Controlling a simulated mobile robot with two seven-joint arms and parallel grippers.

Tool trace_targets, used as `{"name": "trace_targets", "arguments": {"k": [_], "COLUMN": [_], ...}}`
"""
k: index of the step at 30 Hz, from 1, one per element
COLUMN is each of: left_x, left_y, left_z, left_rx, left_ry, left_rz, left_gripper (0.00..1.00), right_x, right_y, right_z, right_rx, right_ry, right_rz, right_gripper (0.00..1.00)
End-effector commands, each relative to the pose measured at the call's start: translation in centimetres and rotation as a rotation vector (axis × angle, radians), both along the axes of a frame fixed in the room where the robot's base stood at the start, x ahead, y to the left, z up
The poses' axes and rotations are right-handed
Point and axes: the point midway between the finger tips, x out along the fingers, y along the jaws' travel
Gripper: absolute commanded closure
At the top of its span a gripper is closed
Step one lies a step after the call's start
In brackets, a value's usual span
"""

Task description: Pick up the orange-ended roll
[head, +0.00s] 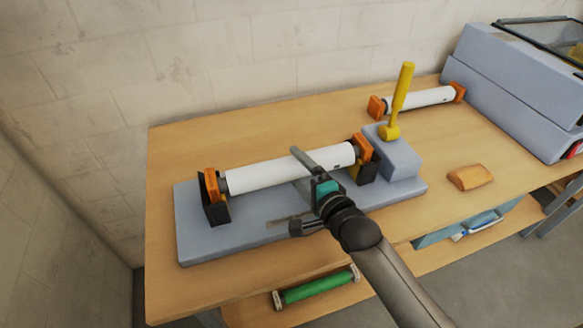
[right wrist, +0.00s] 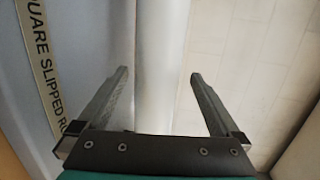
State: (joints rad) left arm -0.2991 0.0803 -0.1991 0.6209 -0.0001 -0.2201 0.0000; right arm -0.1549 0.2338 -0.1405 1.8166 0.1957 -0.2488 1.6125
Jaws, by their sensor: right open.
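A white roll (head: 265,175) with orange end blocks lies across two black supports on a blue-grey base (head: 225,252). A second white roll with orange ends (head: 420,99) lies on the table at the back right. My right gripper (head: 285,188) is open at the first roll, right of its middle, one finger reaching over its far side. In the right wrist view the white roll (right wrist: 157,60) runs between the open fingers (right wrist: 160,75), with gaps on both sides. I cannot tell how far it sits between them in depth. My left gripper is not in view.
A yellow lever (head: 402,92) stands on a blue-grey block at the base's right end. An orange block (head: 470,177) lies on the table's right. A large grey machine (head: 510,95) fills the back right. A green roll (head: 316,287) lies on a lower shelf. A wall stands behind.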

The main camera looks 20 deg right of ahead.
Motion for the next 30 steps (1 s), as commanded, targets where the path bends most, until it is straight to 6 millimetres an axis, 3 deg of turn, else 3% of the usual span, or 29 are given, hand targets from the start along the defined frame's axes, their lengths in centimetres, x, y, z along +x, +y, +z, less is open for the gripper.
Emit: {"name": "trace_targets", "arguments": {"k": [15, 24, 30], "left_x": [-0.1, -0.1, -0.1], "left_y": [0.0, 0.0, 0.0], "left_z": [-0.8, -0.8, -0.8], "left_rx": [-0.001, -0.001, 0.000], "left_ry": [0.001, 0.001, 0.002], "left_rz": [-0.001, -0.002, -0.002], "left_gripper": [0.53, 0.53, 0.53], "right_x": [4.7, 5.0, 5.0], "right_y": [1.2, 1.3, 1.3], "right_z": [-1.3, -1.4, -1.4], "right_rx": [0.000, 0.000, -0.001], "right_ry": [-0.001, 0.000, 0.000], "right_rz": [0.000, 0.000, 0.000], "right_gripper": [0.00, 0.00, 0.20]}}
